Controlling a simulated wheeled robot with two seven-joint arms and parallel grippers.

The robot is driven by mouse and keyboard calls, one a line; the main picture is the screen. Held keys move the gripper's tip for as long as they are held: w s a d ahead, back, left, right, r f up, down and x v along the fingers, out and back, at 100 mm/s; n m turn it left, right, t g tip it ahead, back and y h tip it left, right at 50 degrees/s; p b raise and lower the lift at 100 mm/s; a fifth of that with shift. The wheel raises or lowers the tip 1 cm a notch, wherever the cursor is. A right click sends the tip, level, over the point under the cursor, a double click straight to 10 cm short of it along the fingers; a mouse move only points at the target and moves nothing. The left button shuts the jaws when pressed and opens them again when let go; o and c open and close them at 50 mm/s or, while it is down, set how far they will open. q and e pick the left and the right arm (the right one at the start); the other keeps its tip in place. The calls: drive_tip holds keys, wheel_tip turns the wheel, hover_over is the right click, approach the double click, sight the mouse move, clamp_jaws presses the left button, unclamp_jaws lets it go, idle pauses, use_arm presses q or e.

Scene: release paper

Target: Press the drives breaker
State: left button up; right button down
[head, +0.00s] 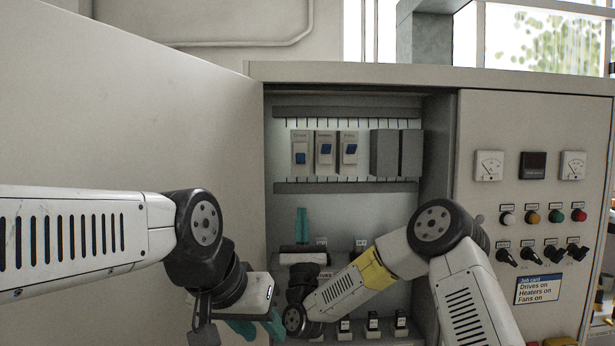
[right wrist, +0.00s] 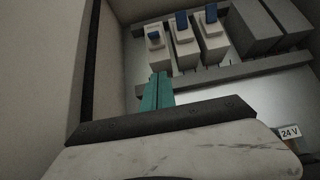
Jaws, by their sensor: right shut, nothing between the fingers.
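The drives breaker (head: 300,153) is the leftmost of three white breakers on the upper rail inside the open cabinet. Its blue toggle (head: 300,158) sits low, unlike the other two. The breaker also shows in the right wrist view (right wrist: 158,57). My right gripper (head: 301,213) is shut and empty, fingers pointing up, below the breaker. In the right wrist view its fingertips (right wrist: 158,76) appear at the breaker's lower edge; contact cannot be told. My left gripper (head: 257,328) is low by the cabinet door, its two teal fingers spread apart and empty.
The heaters breaker (head: 326,155) and fans breaker (head: 349,155) stand just right, toggles up. Grey blocks (head: 396,152) follow. The open door (head: 130,130) closes off the left. A panel with knobs, lamps and a job card (head: 541,288) is at right. My right forearm covers lower switches.

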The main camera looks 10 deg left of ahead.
sight(301, 175)
drive_tip(key=x, duration=0.9)
drive_tip(key=shift+w+r, duration=0.15)
drive_tip(key=shift+r, duration=0.15)
drive_tip(key=s+r, duration=0.2)
drive_tip(key=r, duration=0.1)
drive_tip(key=shift+d+r, duration=0.2)
drive_tip(key=shift+r, duration=0.05)
drive_tip(key=shift+s+r+g, duration=0.1)
drive_tip(key=shift+s+g, duration=0.05)
drive_tip(key=shift+g, duration=0.15)
